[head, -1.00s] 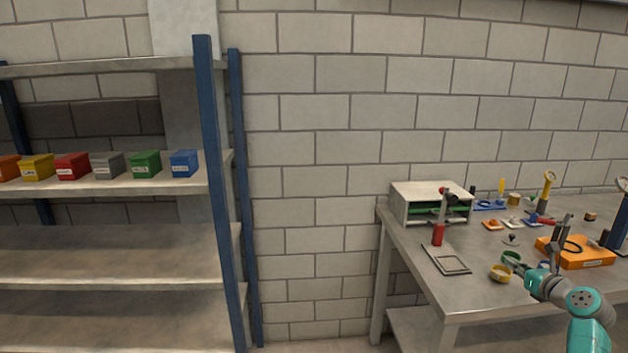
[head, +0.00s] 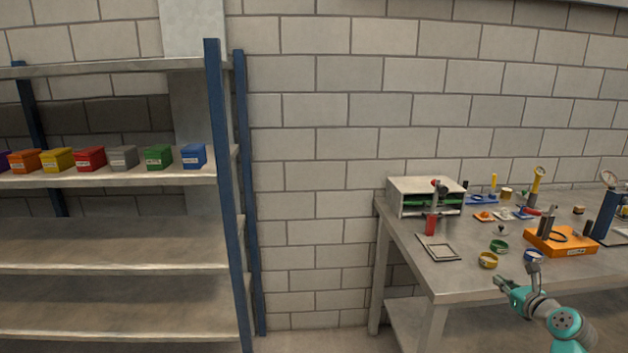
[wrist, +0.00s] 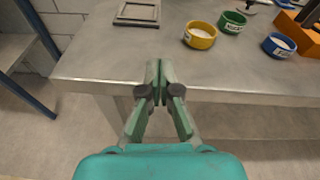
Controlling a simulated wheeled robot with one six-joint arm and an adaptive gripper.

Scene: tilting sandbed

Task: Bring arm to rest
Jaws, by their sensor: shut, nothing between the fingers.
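My gripper (head: 500,284) is at the front edge of the workbench (head: 440,278) in the head view, with my teal arm reaching in from the lower right. In the wrist view my gripper (wrist: 160,72) has its green fingers together with nothing between them. The fingertips show over the bench's front edge there. No object is touching the fingers in the wrist view.
A yellow bowl (wrist: 200,35), a green bowl (wrist: 232,22) and a blue bowl (wrist: 279,45) stand on the bench beyond my gripper. A flat square frame (head: 438,247) lies to their left. An orange block (head: 560,241) stands at the right. A shelf rack (head: 221,200) stands left.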

